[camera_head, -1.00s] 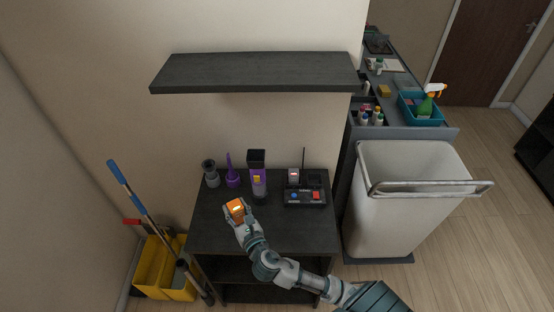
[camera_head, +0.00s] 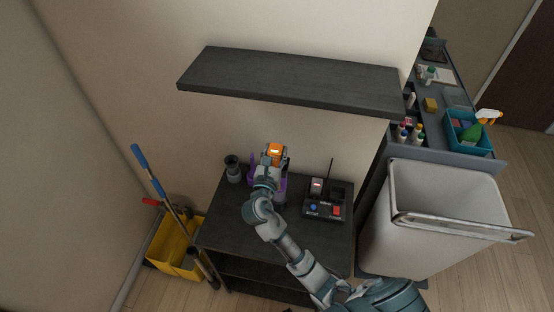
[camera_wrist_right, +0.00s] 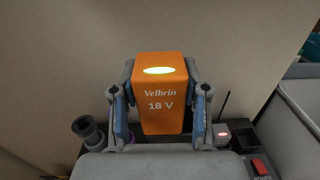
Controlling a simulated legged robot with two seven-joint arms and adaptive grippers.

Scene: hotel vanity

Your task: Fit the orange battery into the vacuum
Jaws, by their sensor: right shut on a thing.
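My right gripper (camera_head: 273,157) is shut on the orange battery (camera_head: 275,149), with a finger on each side of it. The wrist view shows the battery (camera_wrist_right: 163,105) upright between the fingers, with a lit oval on top and "Velbrin 18 V" on its face. The battery is held above the back of the dark cabinet. The purple and black vacuum is mostly hidden behind my gripper and wrist; a purple part (camera_head: 283,184) shows at its right. I cannot tell whether the battery touches the vacuum. My left gripper is not in view.
A dark round attachment (camera_head: 233,169) stands left of my gripper. A charger-like unit (camera_head: 324,209) with an antenna stands to the right. A dark shelf (camera_head: 290,82) overhangs the cabinet top (camera_head: 230,230). A white bin (camera_head: 440,205) stands at right, a yellow bucket (camera_head: 172,250) at left.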

